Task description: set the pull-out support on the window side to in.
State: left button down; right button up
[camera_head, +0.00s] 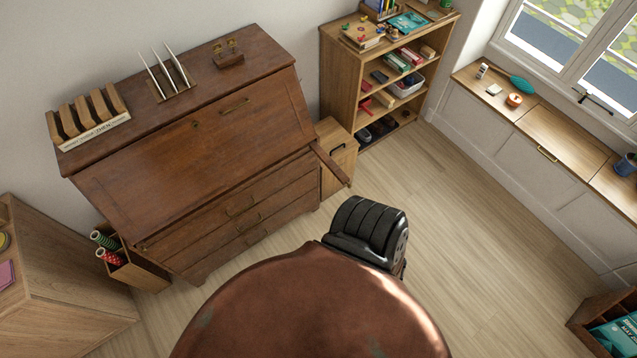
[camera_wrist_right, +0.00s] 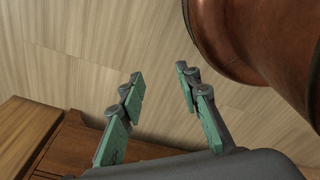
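The brown wooden bureau (camera_head: 200,140) stands against the wall with its slanted lid closed. The pull-out support (camera_head: 331,166) on its right, window side is a narrow brown bar. It sticks out forward from the bureau's front, below the lid's hinge edge. The support on the other side does not visibly stick out. My right gripper (camera_wrist_right: 160,92) shows in the right wrist view, its green-padded fingers apart with nothing between them, over the pale floor. In the head view its fingers are not visible. My left gripper is not in view.
A small wooden cabinet (camera_head: 337,150) stands right of the bureau, then an open shelf (camera_head: 343,68). A bin with rolls (camera_head: 140,272) is at the bureau's left. A low window bench (camera_head: 555,135) lines the right. The floor (camera_head: 470,230) between is clear. Brown wood (camera_wrist_right: 70,145) shows lower left in the wrist view.

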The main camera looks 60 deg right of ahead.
aim_at(336, 170)
jog(key=u, duration=0.1)
jog(key=i, duration=0.15)
jog(key=z, duration=3)
